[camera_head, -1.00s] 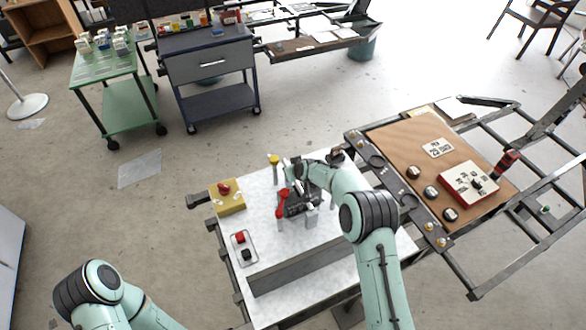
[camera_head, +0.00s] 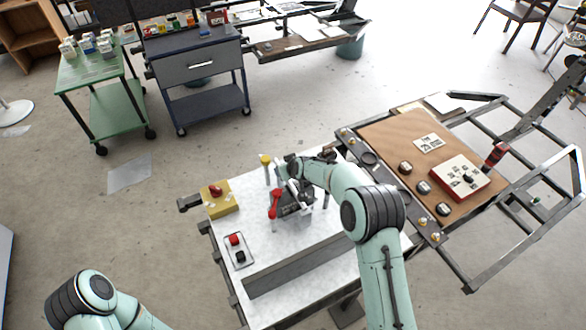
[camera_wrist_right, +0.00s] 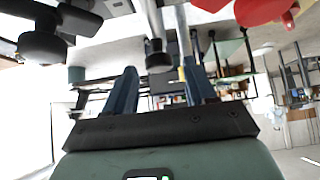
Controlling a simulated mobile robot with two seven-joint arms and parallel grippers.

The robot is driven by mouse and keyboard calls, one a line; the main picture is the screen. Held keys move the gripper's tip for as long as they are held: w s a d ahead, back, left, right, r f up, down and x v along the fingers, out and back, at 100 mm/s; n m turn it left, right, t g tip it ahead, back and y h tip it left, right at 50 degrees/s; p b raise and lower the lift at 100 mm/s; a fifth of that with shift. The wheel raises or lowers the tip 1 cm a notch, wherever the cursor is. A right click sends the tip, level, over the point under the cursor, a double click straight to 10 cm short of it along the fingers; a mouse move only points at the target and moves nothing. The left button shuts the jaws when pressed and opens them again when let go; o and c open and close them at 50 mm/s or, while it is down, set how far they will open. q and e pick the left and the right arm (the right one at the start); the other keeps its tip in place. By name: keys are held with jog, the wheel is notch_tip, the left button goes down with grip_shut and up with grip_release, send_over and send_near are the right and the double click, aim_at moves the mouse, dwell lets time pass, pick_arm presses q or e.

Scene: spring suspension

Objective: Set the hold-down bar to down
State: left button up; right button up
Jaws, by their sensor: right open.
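A dark clamp-like fixture (camera_head: 292,203) stands on the white-topped table (camera_head: 255,232), with a red handle (camera_head: 274,204) on its left side. A light metal bar (camera_head: 293,188) slants over it; I cannot tell for sure that this is the hold-down bar. My right gripper (camera_wrist_right: 160,68) is at the top of the fixture, its jaws largely hidden in the head view. In the right wrist view its two blue fingers are spread apart. A metal rod with a black tip (camera_wrist_right: 157,58) shows between or beyond them; contact is unclear. My left gripper is out of view.
A yellow box with a red button (camera_head: 218,200) and a panel with red and black buttons (camera_head: 238,249) sit on the table's left. A yellow-topped post (camera_head: 266,163) stands behind the fixture. A brown board with a red-and-white control box (camera_head: 459,178) lies to the right.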

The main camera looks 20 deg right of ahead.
jog(key=v, duration=1)
jog(key=shift+b, duration=0.45)
